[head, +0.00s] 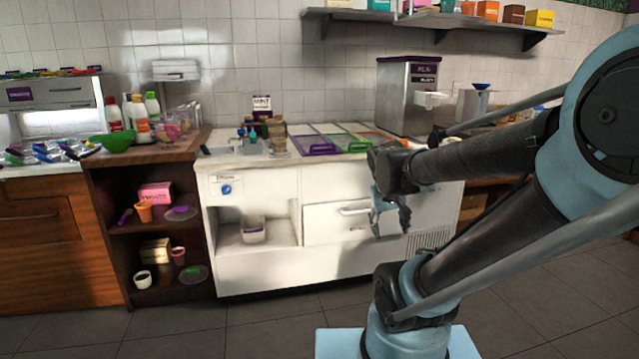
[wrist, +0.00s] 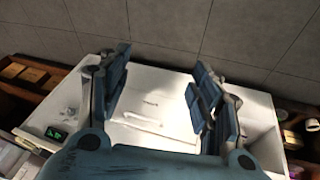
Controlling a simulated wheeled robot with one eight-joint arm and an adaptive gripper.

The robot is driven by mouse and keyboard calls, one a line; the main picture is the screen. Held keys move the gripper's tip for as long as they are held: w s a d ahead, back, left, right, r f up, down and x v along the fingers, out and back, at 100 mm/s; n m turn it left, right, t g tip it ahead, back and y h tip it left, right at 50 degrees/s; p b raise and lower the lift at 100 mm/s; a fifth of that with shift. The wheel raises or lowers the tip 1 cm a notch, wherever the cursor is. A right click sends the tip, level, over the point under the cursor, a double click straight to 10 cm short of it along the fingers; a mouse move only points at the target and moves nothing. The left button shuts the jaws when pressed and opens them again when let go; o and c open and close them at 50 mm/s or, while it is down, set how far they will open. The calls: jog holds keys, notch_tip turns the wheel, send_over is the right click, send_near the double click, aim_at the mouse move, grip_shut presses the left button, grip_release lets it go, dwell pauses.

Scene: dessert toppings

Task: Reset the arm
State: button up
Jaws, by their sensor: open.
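My gripper (head: 390,218) hangs at the end of my arm in the head view, in front of the white counter unit (head: 250,270). In the wrist view, my gripper (wrist: 160,98) shows its two fingers spread wide apart with nothing between them. The white front of the unit, with its drawer handle (wrist: 143,123), shows between and beyond the fingers. My gripper appears apart from the unit, and I cannot tell the exact gap.
The tiled floor (head: 270,325) in front is clear.

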jog(key=s+a+f+g+y, duration=0.1)
jog(key=s+f, duration=0.4)
jog(key=s, duration=0.6)
jog(key=shift+a+m+g+y, duration=0.15)
jog(key=shift+m+g+y, duration=0.15)
jog(key=shift+y, duration=0.3)
jog(key=shift+w, duration=0.1)
jog(key=shift+w+f, duration=0.15)
jog(key=shift+w, duration=0.3)
